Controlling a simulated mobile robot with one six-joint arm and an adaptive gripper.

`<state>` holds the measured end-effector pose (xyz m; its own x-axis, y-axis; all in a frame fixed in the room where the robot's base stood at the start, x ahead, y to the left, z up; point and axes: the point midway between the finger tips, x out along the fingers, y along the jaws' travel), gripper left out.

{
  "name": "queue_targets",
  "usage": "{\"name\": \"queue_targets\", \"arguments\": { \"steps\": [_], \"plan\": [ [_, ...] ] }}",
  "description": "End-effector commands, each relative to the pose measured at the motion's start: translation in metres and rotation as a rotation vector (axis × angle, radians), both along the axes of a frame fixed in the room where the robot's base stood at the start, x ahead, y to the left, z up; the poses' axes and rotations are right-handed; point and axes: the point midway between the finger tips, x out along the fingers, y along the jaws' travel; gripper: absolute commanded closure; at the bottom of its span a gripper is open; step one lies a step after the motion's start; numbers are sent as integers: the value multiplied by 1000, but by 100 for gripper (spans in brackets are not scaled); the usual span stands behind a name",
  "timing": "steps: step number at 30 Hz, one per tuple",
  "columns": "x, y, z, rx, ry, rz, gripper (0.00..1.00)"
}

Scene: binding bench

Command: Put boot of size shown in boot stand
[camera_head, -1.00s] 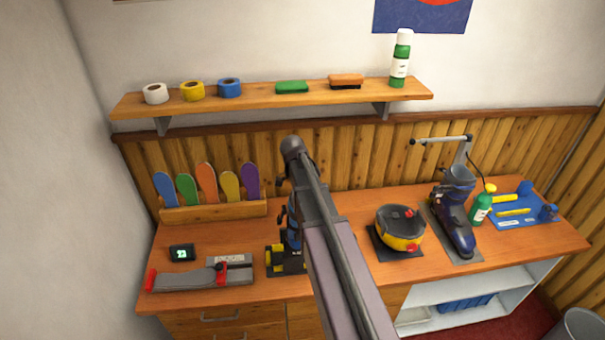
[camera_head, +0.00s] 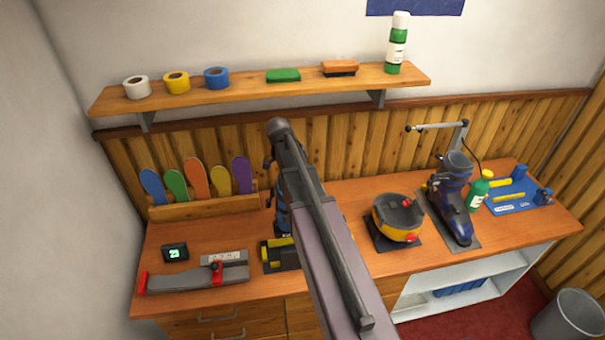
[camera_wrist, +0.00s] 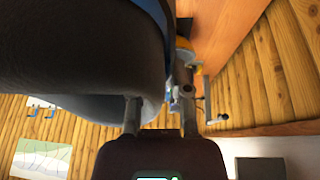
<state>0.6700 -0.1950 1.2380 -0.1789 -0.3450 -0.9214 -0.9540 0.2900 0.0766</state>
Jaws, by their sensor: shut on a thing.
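A dark blue boot (camera_head: 282,218) shows partly in the head view, mostly hidden behind my arm. In the wrist view the cuff of this boot (camera_wrist: 75,50) fills the upper left, and my gripper (camera_wrist: 160,108) is shut on its wall. The black and yellow stand (camera_head: 272,256) is on the bench just below the held boot. Contact between them cannot be told. A small display (camera_head: 175,252) at the left shows a green number that looks like 23. Another dark blue boot (camera_head: 452,195) stands on a grey plate at the right.
A grey and red tool (camera_head: 195,278) lies at front left, below a rack of coloured insoles (camera_head: 205,205). A yellow and black round device (camera_head: 398,218) sits right of my arm. A green bottle (camera_head: 479,190) and blue tray (camera_head: 520,200) are farther right.

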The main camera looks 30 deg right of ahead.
Motion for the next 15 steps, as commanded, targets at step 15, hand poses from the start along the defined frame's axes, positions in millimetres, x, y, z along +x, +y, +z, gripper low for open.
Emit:
{"name": "queue_targets", "arguments": {
  "steps": [15],
  "plan": [
    [0, 1, -13, -1, 1, 1, 100]
  ]
}}
